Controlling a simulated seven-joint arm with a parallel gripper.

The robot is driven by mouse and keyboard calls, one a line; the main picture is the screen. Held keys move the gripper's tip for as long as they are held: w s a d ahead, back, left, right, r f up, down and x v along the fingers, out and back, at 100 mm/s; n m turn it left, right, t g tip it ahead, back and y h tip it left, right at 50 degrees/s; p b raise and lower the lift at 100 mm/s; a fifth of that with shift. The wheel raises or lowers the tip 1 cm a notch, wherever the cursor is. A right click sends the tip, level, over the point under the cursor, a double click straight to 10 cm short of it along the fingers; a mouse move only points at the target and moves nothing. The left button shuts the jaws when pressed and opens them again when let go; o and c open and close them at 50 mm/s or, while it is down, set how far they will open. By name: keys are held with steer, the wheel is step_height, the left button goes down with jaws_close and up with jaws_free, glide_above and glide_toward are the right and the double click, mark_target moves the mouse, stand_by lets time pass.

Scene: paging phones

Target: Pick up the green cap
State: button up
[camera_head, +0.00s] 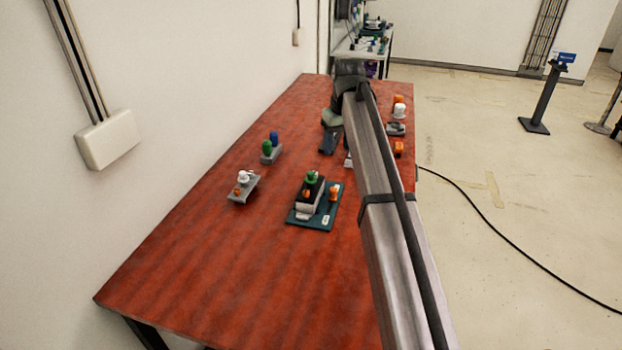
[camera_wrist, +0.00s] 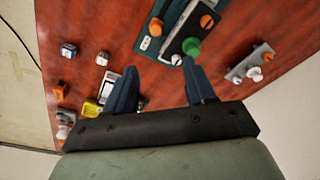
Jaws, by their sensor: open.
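A green cap (camera_head: 312,176) sits on a dark and grey block on a teal plate (camera_head: 291,222). It also shows in the wrist view (camera_wrist: 193,47), just beyond the tip of the right finger. A second green cap (camera_head: 266,147) stands beside a blue cap (camera_head: 274,137) on a small grey holder farther back. My gripper (camera_head: 338,156) is over the table, behind and to the right of the plate. In the wrist view my gripper (camera_wrist: 160,66) has its two blue fingers apart, with no cap between them.
Orange caps (camera_head: 333,192) (camera_wrist: 207,21) are close to the first green cap. A grey holder with a white cap (camera_head: 242,176) stands to the left. Orange and white pieces (camera_head: 399,111) are at the right edge. The table's near part is clear; a wall bounds its left.

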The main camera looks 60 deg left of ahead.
steer(key=s+a+r, duration=0.3)
steer(key=s, duration=0.2)
glide_above(311, 173)
steer(key=shift+n, duration=0.4)
steer(key=f, duration=0.5)
steer(key=d+f, duration=0.1)
steer(key=f, duration=0.2)
steer(key=shift+w, duration=0.35)
steer(key=shift+s+a+f, duration=0.1)
steer(key=shift+a+f, duration=0.05)
steer(key=shift+f, duration=0.7)
steer(key=shift+s+a+f, duration=0.15)
steer(key=shift+a+f, duration=0.05)
steer(key=shift+f, duration=0.7)
steer(key=shift+s+a+f, duration=0.1)
steer(key=shift+a+f, duration=0.05)
steer(key=shift+f, duration=0.7)
jaws_close()
